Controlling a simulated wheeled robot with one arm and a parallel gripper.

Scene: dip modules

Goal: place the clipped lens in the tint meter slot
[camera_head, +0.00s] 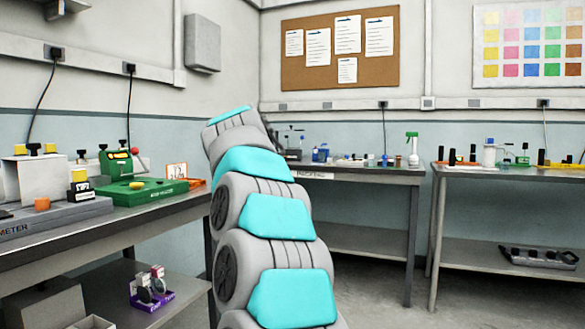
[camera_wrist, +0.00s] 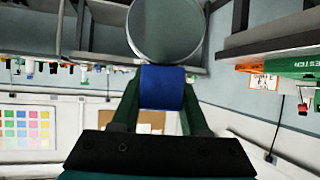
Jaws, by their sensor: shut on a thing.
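My gripper (camera_wrist: 162,96) shows in the wrist view, its dark green fingers shut on a blue clip (camera_wrist: 162,86). The clip carries a round, grey-green lens (camera_wrist: 167,30), which is held up in the air, apart from any bench. In the head view my arm hides the gripper and lens. A grey instrument whose label ends in "METER" (camera_head: 60,219) stands on the left bench, cut by the left picture edge. It looks like the tint meter. It bears pale blocks and an orange piece (camera_head: 42,204). I cannot make out its slot.
A green tester (camera_head: 150,190) and an orange-framed sign (camera_head: 177,171) stand farther along the left bench (camera_head: 150,212). A purple holder (camera_head: 152,300) with dark round pieces sits on its lower shelf. Back benches (camera_head: 360,172) hold bottles and small tools. Floor between the benches is clear.

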